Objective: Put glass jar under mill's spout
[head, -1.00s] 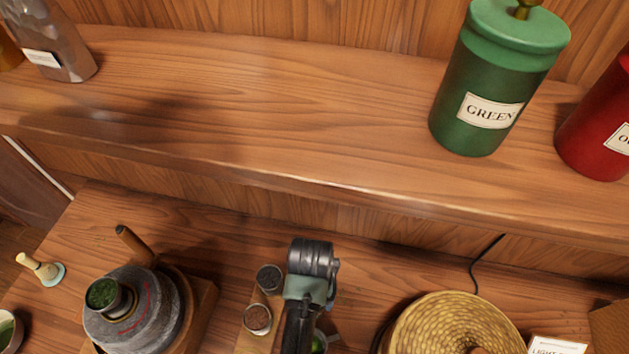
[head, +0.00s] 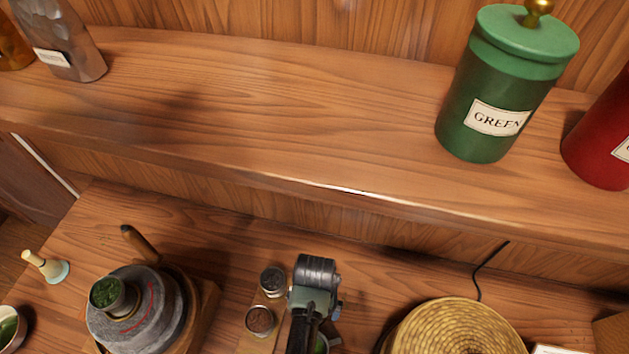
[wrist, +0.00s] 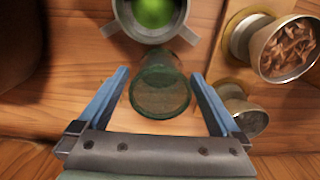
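In the wrist view a greenish see-through glass jar (wrist: 160,90) lies between the two blue fingers of my gripper (wrist: 162,76). The fingers are wide apart, with a gap showing on each side of the jar. The round grey stone mill (head: 135,321) stands at the lower left of the head view, with green leaf in its top cup and a wooden handle. Its spout cannot be made out. In the head view my arm hides the jar and my fingertips.
A metal bowl with side tabs (wrist: 187,33) and green contents is just beyond the jar. Small cups stand close on the right, one holding brown flakes (wrist: 287,48). A woven basket (head: 455,322) is right of my arm. A shelf with a green canister (head: 505,85) overhangs behind.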

